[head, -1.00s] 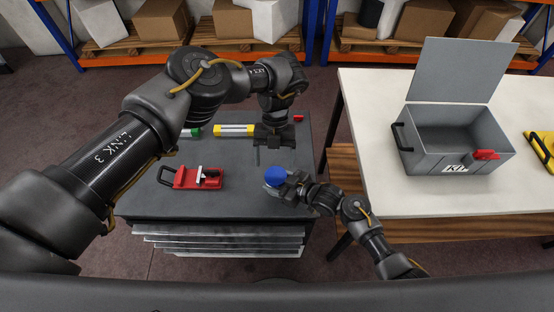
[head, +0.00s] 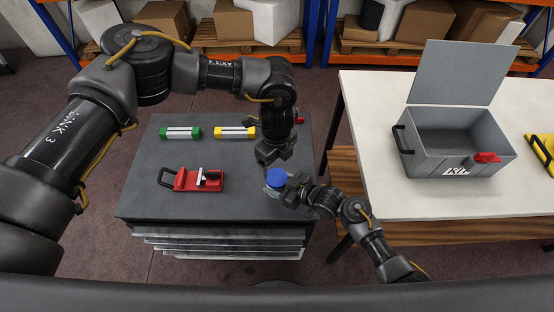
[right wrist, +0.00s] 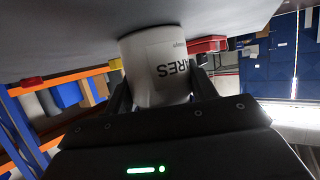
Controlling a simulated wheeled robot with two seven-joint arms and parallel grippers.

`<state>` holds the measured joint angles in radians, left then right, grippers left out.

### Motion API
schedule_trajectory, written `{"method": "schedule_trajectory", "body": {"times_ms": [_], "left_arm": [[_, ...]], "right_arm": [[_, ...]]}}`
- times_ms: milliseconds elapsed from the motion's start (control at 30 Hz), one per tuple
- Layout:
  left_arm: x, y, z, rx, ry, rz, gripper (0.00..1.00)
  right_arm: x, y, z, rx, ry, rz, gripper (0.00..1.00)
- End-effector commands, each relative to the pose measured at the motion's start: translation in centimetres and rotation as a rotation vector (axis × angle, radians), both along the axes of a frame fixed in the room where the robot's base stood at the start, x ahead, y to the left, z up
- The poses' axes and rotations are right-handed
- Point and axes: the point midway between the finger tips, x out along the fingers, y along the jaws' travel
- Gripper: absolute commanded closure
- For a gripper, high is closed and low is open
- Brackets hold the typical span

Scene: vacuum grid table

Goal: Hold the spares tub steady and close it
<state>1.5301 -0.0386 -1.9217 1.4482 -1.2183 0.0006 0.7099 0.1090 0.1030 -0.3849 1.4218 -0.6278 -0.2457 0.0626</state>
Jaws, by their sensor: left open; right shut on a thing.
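The spares tub is a small white pot with a blue lid (head: 276,177) on top. It stands near the right front of the dark table. In the right wrist view the white tub wall (right wrist: 155,62) shows part of its lettering. I cannot tell whether the lid is fully tight. My right gripper (right wrist: 160,88) is shut on the tub, one finger on each side. My left gripper (head: 275,156) is open and empty, pointing down just behind the lid and apart from it.
A red clamp-like tool (head: 199,180) lies left of the tub on the dark table (head: 150,205). Green-ended (head: 180,133) and yellow-ended (head: 235,133) pieces lie behind. A grey lidded box (head: 455,165), open, stands on the white table (head: 400,205) to the right.

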Motion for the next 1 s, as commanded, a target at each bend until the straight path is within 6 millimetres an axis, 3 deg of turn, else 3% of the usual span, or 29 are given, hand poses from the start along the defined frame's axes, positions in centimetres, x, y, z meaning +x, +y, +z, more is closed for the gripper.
{"method": "schedule_trajectory", "body": {"times_ms": [367,800,1000], "left_arm": [[-0.1,0.0,-0.5,0.001,0.003,0.000,0.20],[-0.1,0.0,-6.4,0.003,0.004,0.000,0.20],[0.0,0.1,-7.8,0.001,0.003,0.000,0.20]], "right_arm": [[0.0,0.0,0.1,0.001,-0.002,0.000,1.00],[0.0,0.0,0.1,0.002,-0.002,0.000,1.00],[0.1,0.0,0.1,0.002,-0.002,0.000,1.00]]}}
